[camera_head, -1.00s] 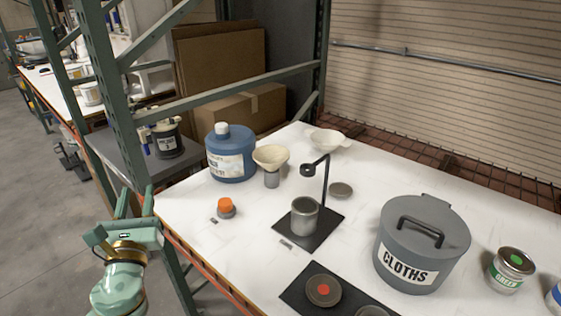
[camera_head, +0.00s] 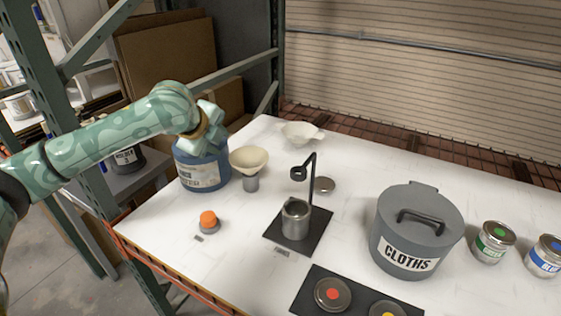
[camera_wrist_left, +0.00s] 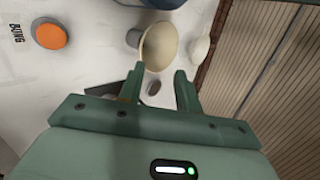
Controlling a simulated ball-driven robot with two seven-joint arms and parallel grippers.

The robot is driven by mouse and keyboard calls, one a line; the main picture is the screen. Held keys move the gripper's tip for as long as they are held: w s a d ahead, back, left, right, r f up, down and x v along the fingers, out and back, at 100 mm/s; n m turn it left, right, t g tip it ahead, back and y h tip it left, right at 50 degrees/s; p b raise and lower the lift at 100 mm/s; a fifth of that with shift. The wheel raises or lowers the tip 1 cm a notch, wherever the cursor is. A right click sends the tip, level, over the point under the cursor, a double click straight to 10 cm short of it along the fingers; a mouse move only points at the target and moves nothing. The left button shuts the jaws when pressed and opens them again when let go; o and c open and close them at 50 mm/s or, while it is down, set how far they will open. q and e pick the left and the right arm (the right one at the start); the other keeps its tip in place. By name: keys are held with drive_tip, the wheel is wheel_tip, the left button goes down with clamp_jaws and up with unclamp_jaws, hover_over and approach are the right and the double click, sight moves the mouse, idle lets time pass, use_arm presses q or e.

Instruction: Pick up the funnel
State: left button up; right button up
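The cream funnel (camera_head: 249,160) sits upright in a small grey cup (camera_head: 251,183) on the white table, right of the blue jug. In the left wrist view, the funnel (camera_wrist_left: 159,46) shows just beyond the fingertips, roughly centred between them. My left gripper (camera_wrist_left: 160,84) is open, with nothing between its fingers. In the head view, the left gripper (camera_head: 209,130) is beside the funnel, to its upper left, and covers the top of the blue jug (camera_head: 202,176). My right gripper is not in view.
A black stand (camera_head: 312,185) with a metal can (camera_head: 296,220) is right of the funnel. A pale bowl (camera_head: 300,133) lies behind. An orange-topped item (camera_head: 208,220) is in front. A grey CLOTHS bin (camera_head: 416,232) stands right. Table front-left is mostly clear.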

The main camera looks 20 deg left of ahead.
use_arm(q)
drive_tip(key=d+f+g, duration=0.1)
drive_tip(key=n+b, duration=0.2)
drive_tip(key=b, duration=0.2)
approach(243, 170)
drive_tip(key=x, duration=0.4)
drive_tip(key=a+x, duration=0.1)
drive_tip(key=x, duration=0.1)
drive_tip(key=shift+w+a+r, duration=0.15)
drive_tip(key=shift+w+r, duration=0.1)
drive_tip(key=shift+r, duration=0.05)
drive_tip(key=b+x, duration=0.3)
drive_tip(key=x, duration=0.3)
drive_tip(key=shift+s+d+f, duration=0.1)
drive_tip(key=shift+d+f, duration=0.05)
drive_tip(key=shift+d, duration=0.1)
drive_tip(key=shift+s, duration=0.15)
clamp_jaws()
